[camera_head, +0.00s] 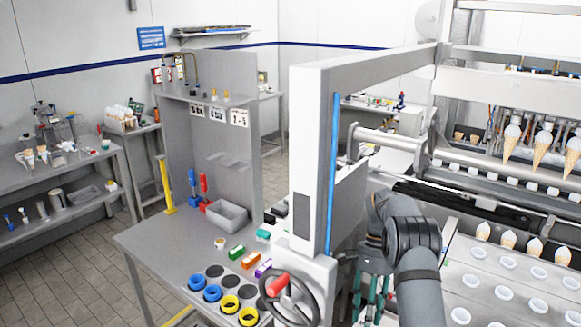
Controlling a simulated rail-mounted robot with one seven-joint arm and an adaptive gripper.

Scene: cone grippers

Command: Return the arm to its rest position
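My dark grey arm (405,245) rises from the lower edge of the picture, right of the white machine column, and bends over at its top. My gripper (371,300) hangs from it, pointing down, with teal fingers. The fingertips run close to the bottom edge of the picture, and I cannot make out whether they are open or what is between them. No held object is visible.
A white column (310,160) with a handwheel (289,297) stands close left of my gripper. A conveyor with cup holes (506,262) and ice cream cones (507,239) lies to the right. A grey workbench (165,245) with coloured rings and a bin (227,215) is at left.

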